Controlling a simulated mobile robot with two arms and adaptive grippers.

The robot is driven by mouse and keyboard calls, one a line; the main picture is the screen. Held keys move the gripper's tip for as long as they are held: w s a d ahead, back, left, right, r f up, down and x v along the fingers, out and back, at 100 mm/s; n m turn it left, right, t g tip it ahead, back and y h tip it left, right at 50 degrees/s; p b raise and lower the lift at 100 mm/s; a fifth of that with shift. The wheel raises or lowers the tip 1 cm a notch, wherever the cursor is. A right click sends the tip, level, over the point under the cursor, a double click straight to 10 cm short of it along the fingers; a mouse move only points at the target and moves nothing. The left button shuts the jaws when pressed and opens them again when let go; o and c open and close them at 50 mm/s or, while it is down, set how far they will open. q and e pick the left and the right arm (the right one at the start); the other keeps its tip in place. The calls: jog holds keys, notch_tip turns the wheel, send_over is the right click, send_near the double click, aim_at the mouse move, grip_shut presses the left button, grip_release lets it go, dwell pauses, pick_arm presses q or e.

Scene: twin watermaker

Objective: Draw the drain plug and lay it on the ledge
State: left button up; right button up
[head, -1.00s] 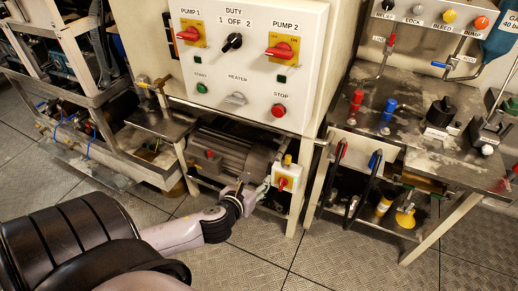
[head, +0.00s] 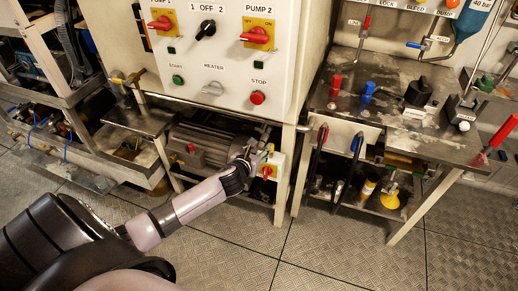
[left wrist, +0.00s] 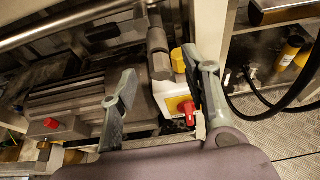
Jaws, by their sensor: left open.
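I cannot tell for certain which part is the drain plug. A red knob (head: 191,148) sits on the grey motor-like housing (head: 205,137) under the control panel; it also shows at the left of the left wrist view (left wrist: 51,123). A yellow-topped part (left wrist: 178,60) stands above a small yellow and white box with a red switch (left wrist: 186,108). A dark cylinder (left wrist: 158,52) hangs between the fingers in that view. My left gripper (head: 262,149) is open and empty, in front of the housing's right end; its spread fingers show in the left wrist view (left wrist: 166,75). My right gripper is not in view.
A steel surface (head: 140,118) lies left of the housing; I cannot tell if it is the ledge. The control panel (head: 215,65) overhangs the area. The floor (head: 235,235) in front is clear.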

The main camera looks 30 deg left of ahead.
pick_arm(q)
jog(key=shift+x, duration=0.8)
jog(key=shift+w, duration=0.15)
jog(key=shift+c, duration=0.5)
grip_shut()
jog(key=c, duration=0.6)
grip_release()
grip_shut()
